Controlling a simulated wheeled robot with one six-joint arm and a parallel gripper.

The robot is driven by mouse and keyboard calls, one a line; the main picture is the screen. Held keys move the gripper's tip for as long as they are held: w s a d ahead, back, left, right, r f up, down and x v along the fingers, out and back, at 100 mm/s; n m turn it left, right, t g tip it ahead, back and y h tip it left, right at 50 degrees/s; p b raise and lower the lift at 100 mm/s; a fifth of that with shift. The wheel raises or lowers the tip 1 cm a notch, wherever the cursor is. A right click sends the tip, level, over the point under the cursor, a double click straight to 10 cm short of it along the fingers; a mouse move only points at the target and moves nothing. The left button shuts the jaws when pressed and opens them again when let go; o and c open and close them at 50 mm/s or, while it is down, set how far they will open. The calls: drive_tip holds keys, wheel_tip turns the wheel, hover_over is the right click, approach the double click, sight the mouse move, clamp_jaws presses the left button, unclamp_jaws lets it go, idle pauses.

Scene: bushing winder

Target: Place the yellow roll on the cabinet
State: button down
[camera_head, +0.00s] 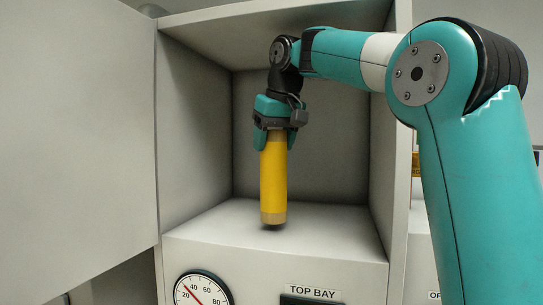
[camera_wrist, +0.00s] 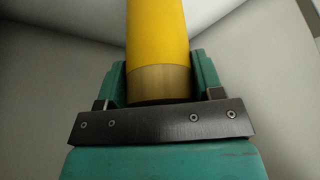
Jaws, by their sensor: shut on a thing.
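The yellow roll (camera_head: 273,180) hangs upright in my gripper (camera_head: 273,137), with its tan end band at the bottom. My gripper is shut on the roll's upper end. In the wrist view the yellow roll (camera_wrist: 158,35) runs away between the two green fingers of my gripper (camera_wrist: 160,80). The cabinet (camera_head: 335,222) is a pale open bay, and the roll is inside it, above the bay floor near its front. The roll's lower end looks close to the floor; I cannot tell whether it touches.
The bay has side walls, a back wall and a top edge around my gripper. A pale door or panel (camera_head: 75,130) stands at the left. Below the bay are a round gauge (camera_head: 203,290) and a "TOP BAY" label (camera_head: 312,291). The bay floor right of the roll is clear.

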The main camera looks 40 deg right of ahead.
drive_tip(key=shift+f+b, duration=0.55)
drive_tip(key=shift+f, duration=0.5)
drive_tip(key=shift+c, duration=1.3)
unclamp_jaws()
drive_tip(key=shift+r+p, duration=0.3)
drive_tip(key=shift+p, duration=0.05)
drive_tip(key=p+v, duration=0.3)
drive_tip(key=v, duration=0.1)
drive_tip(key=shift+p, duration=0.3)
drive_tip(key=s+a+f, duration=0.1)
drive_tip(key=s, duration=1.1)
drive_tip(key=s+a+f+n+g+y, duration=0.1)
drive_tip(key=s+a+f+n+y, duration=0.15)
drive_tip(key=a+f, duration=0.55)
drive_tip(key=s+a+f+n+g+y, duration=0.1)
drive_tip(key=a+f+n, duration=0.2)
drive_tip(key=a+f, duration=0.45)
drive_tip(key=s+a+f+n+g+y, duration=0.1)
drive_tip(key=s+a+f+n+g, duration=0.1)
drive_tip(key=s+a+f, duration=0.4)
wheel_tip(320, 180, down, 4)
drive_tip(key=s+n, duration=0.1)
drive_tip(key=s, duration=0.2)
